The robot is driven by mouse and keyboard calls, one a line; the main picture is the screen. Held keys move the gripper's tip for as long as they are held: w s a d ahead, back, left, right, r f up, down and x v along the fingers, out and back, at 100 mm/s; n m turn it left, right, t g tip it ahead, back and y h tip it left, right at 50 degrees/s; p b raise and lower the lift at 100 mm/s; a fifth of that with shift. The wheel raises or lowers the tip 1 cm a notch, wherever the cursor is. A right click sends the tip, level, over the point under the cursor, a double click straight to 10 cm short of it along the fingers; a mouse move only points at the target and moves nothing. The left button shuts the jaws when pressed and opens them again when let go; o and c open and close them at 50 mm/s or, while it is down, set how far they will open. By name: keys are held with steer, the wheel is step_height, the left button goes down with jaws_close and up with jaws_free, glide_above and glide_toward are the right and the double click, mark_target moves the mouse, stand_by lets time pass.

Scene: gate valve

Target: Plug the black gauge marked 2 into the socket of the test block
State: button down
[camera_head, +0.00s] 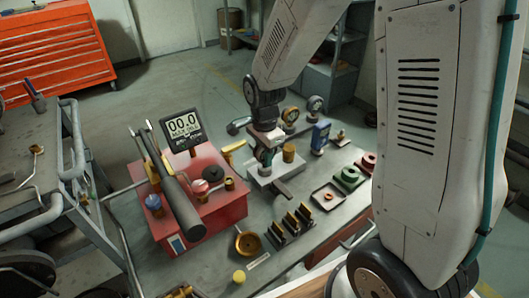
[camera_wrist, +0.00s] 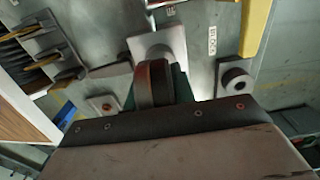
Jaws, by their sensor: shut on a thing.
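My gripper (camera_head: 266,143) points down over the grey test block (camera_head: 262,178) on the bench. It is shut on a dark round gauge (camera_head: 264,157), which is seen nearly edge-on. The held gauge (camera_wrist: 150,84) also shows in the wrist view, with a pale square block part (camera_wrist: 160,48) just beyond it. The gauge's mark cannot be read. Its lower end is at or just above the block; I cannot tell whether it is in the socket. The socket is hidden. A brass cylinder (camera_head: 289,152) stands beside my gripper, to the right.
A brass-rimmed gauge (camera_head: 290,115), a grey gauge (camera_head: 315,104) and a blue gauge (camera_head: 320,136) stand behind. A red box (camera_head: 213,211) with pump and display (camera_head: 184,126) is left. A tray (camera_head: 328,197), black rack (camera_head: 290,230) and brass bowl (camera_head: 248,243) are in front.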

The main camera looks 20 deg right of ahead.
steer(key=shift+f, duration=0.55)
steer(key=c, duration=1.1)
jaws_free()
step_height(320, 180, up, 8)
steer(key=shift+f, duration=0.2)
steer(key=shift+r, duration=0.1)
steer(key=shift+s+r, duration=0.1)
steer(key=shift+r, duration=0.05)
steer(key=s+d+r+n, duration=0.1)
steer(key=s+r+n, duration=0.3)
steer(key=s, duration=0.4)
steer(key=s+d+r+n, duration=0.1)
steer(key=s+r+n, duration=0.4)
steer(key=s, duration=0.3)
steer(key=s+d+r+n+t, duration=0.1)
steer(key=s+r+n, duration=0.4)
steer(key=s, duration=0.3)
steer(key=shift+d+n, duration=0.15)
steer(key=shift+n, duration=0.75)
